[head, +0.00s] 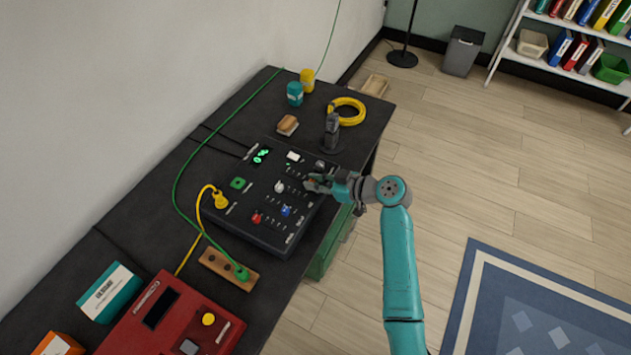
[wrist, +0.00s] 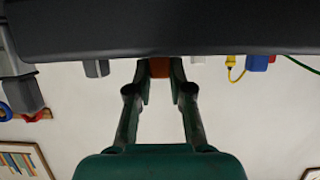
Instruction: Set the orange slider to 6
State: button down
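The orange slider (wrist: 160,68) shows in the wrist view as a small orange cap at the edge of the dark control box. My gripper (wrist: 160,76) has one finger on each side of the cap, and both seem to touch it. In the head view my gripper (head: 316,184) is at the right side of the black control box (head: 245,220), level with its top, and mostly hides the slider. The slider's scale and its setting cannot be read.
The box also carries a red knob (head: 257,217), a blue knob (head: 286,211), a green display (head: 261,156) and a yellow plug (head: 220,201). The floor to the right is clear.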

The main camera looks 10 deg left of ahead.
aim_at(299, 181)
jog(key=a, duration=0.1)
jog(key=w+a, duration=0.1)
jog(key=a, duration=0.3)
jog(key=shift+w, duration=0.4)
jog(key=c, duration=1)
grip_release()
jog(key=shift+c, duration=0.2)
jog(key=v, duration=1.2)
jog(key=shift+f, duration=0.1)
